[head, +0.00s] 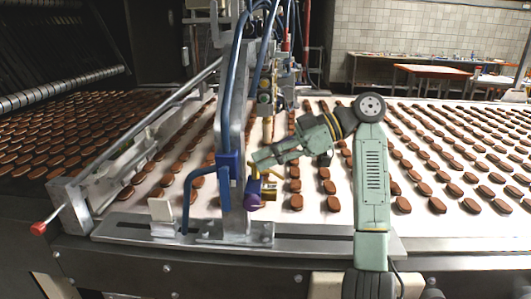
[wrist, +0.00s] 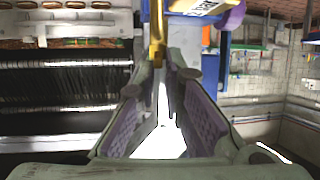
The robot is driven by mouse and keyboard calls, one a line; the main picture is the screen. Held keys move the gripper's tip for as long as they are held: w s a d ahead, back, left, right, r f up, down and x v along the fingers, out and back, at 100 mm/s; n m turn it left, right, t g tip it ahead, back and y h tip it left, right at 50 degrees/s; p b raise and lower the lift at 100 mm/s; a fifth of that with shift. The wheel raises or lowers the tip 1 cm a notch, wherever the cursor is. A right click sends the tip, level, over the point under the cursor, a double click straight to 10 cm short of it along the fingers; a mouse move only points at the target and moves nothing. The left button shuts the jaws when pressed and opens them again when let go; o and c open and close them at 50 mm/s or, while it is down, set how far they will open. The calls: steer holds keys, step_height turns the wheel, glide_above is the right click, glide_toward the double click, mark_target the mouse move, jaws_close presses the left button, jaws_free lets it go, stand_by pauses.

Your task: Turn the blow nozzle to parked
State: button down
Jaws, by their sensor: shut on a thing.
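The blow nozzle shows in the head view as a brass piece with a purple part (head: 253,192), beside the blue clamp (head: 229,168) on the upright metal post (head: 236,215). In the wrist view a brass stem (wrist: 157,35) comes down between my fingertips, with the purple part (wrist: 233,17) at the upper right. My gripper (head: 257,168) reaches in from the right at the nozzle's upper part. In the wrist view my gripper (wrist: 162,68) is shut on the brass stem. The exact contact is partly hidden in the head view.
A white conveyor (head: 312,203) carries rows of brown biscuits behind and on both sides of the post. A slotted metal rail (head: 310,240) runs along the front edge. A slanted rail with a red-tipped handle (head: 39,228) stands at the left. Blue hoses hang above the post.

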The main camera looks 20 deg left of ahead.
steer(key=shift+w+a+n+g+h, duration=0.15)
steer(key=shift+w+n+g+h, duration=0.1)
steer(key=shift+n+g+h, duration=0.5)
steer(key=shift+w+a+n+g+h, duration=0.15)
steer(key=shift+n+g+h, duration=0.3)
steer(key=shift+n+g, duration=0.5)
steer(key=shift+n, duration=0.3)
steer(key=shift+g, duration=0.3)
steer(key=c, duration=1.8)
jaws_free()
steer(key=shift+a+f, duration=0.1)
steer(key=shift+o, duration=0.2)
steer(key=shift+s, duration=0.1)
